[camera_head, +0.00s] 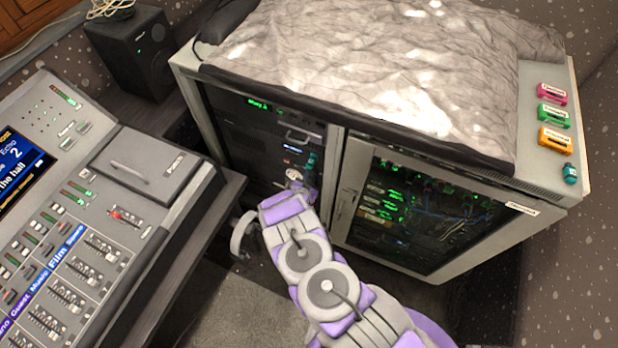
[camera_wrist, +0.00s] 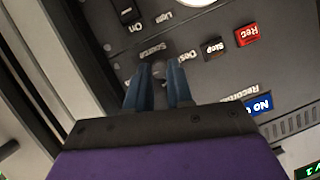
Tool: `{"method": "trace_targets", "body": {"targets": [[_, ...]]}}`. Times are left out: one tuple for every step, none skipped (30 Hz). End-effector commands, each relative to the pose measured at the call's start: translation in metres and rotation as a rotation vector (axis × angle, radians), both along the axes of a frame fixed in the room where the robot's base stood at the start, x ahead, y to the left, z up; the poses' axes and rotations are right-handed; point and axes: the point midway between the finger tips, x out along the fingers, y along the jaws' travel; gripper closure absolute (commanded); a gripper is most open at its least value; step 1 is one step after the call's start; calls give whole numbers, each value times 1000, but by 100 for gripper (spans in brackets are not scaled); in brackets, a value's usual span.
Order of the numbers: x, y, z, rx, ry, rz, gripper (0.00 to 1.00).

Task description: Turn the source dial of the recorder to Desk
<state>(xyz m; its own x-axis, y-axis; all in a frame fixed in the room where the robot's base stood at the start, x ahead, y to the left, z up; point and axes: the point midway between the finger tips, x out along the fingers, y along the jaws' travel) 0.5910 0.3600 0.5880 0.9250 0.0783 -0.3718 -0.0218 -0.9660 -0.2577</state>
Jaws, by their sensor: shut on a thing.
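The recorder's dark front panel (camera_wrist: 205,75) fills much of the wrist view. The grey source dial (camera_wrist: 159,67) sits under the printed word "Source", with the word "Desk" just to its right. My gripper (camera_wrist: 159,82) has its two blue fingers shut on the dial, one on each side. The fingers hide much of the dial, and I cannot tell where its pointer is. In the head view my gripper (camera_head: 299,178) reaches into the left bay of the rack (camera_head: 336,170), and the dial is hidden there.
Close to the dial are a black "Stop" button (camera_wrist: 213,48), a red "Rec" button (camera_wrist: 246,35) and a black switch (camera_wrist: 126,12). A mixing desk (camera_head: 130,170) stands at left. A rack door (camera_head: 400,215) is right of my arm.

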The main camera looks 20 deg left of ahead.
Motion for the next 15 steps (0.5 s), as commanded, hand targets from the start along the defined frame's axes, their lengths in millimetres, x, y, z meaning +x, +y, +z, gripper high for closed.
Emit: {"method": "trace_targets", "body": {"targets": [[0, 1, 1, 2, -1, 1, 99], [0, 1, 1, 2, -2, 1, 100], [0, 1, 1, 2, -2, 1, 100], [0, 1, 1, 2, -2, 1, 100], [0, 1, 1, 2, -2, 1, 100], [0, 1, 1, 1, -2, 1, 100], [0, 1, 1, 0, -2, 0, 100], [1, 1, 1, -2, -2, 1, 100], [1, 1, 1, -6, -2, 1, 100], [1, 1, 1, -9, -2, 1, 100], [1, 2, 1, -14, -2, 1, 100], [1, 2, 1, -22, -2, 1, 100], [1, 2, 1, -32, -2, 1, 100], [2, 2, 1, -41, -1, -1, 100], [2, 2, 1, -58, 1, -1, 100]]}}
